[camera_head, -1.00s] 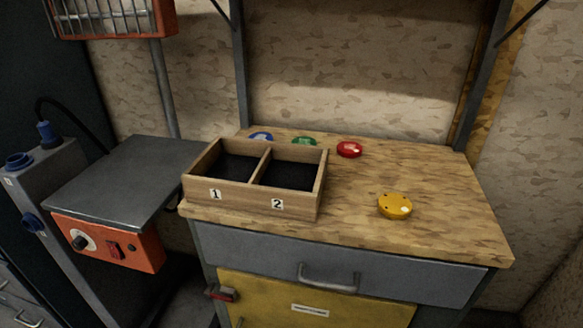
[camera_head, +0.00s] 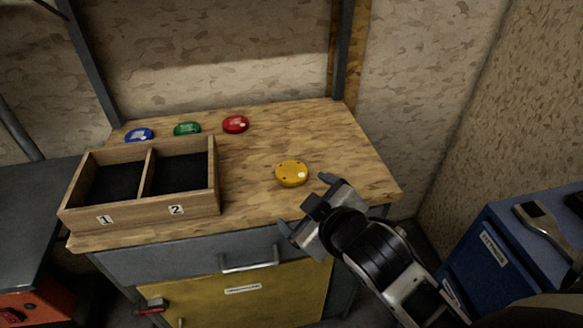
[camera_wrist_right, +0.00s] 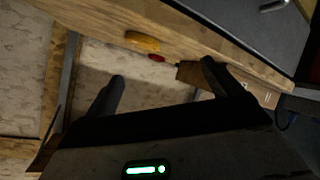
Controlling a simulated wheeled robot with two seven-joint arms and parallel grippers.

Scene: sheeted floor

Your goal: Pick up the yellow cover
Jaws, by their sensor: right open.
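The yellow cover (camera_head: 292,173) is a round disc lying on the right part of the wooden bench top. It also shows in the right wrist view (camera_wrist_right: 142,41), seen nearly edge-on, beyond the fingers. My right gripper (camera_head: 305,204) is open and empty, in front of and a little right of the cover, near the bench's front edge and apart from it. Its two spread fingers show in the right wrist view (camera_wrist_right: 163,88). My left gripper is not in view.
A two-compartment wooden box (camera_head: 141,217), marked 1 and 2, stands at the bench's left. Blue (camera_head: 139,135), green (camera_head: 187,128) and red (camera_head: 235,124) covers lie along the back. A blue cabinet (camera_head: 490,255) stands at the right. The bench around the yellow cover is clear.

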